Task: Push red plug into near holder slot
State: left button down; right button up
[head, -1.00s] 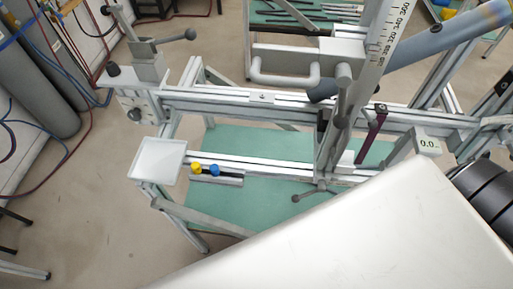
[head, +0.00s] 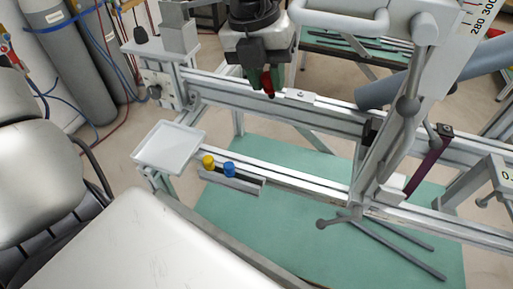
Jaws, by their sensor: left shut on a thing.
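My left gripper (head: 262,78) is in the upper middle of the head view, pointing down. It is shut on the red plug (head: 268,84), which is partly hidden by the dark fingers. The holder (head: 245,186) is a short grey rail on the frame's lower front beam. A yellow plug (head: 208,162) and a blue plug (head: 229,170) stand upright at its left part. The right part of the holder shows no plug. The red plug appears above and behind the holder, apart from it. My right gripper is not in view.
A white square tray (head: 168,147) sits left of the holder. A long aluminium beam (head: 225,92) runs behind it. An upright post with a clamp lever (head: 345,217) stands to the right. A green board (head: 300,235) lies below.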

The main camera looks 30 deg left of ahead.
pick_arm(q)
jog(key=s+f+n+g+b, duration=0.2)
jog(key=s+f+n+b, duration=0.15)
jog(key=f+b, duration=0.6)
pick_arm(e)
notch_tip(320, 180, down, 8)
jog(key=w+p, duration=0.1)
jog(key=p, duration=0.2)
pick_arm(q)
jog(key=b, duration=0.2)
send_over(250, 184)
jog(key=w, duration=0.1)
jog(key=shift+f, duration=3.5)
jog(key=shift+a+f+b, duration=0.3)
jog(key=shift+f+b, duration=0.25)
jog(key=shift+f, duration=0.3)
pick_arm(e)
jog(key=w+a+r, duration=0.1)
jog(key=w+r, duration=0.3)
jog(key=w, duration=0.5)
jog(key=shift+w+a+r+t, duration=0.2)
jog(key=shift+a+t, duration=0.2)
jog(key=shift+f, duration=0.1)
pick_arm(q)
jog(key=shift+f, duration=0.1)
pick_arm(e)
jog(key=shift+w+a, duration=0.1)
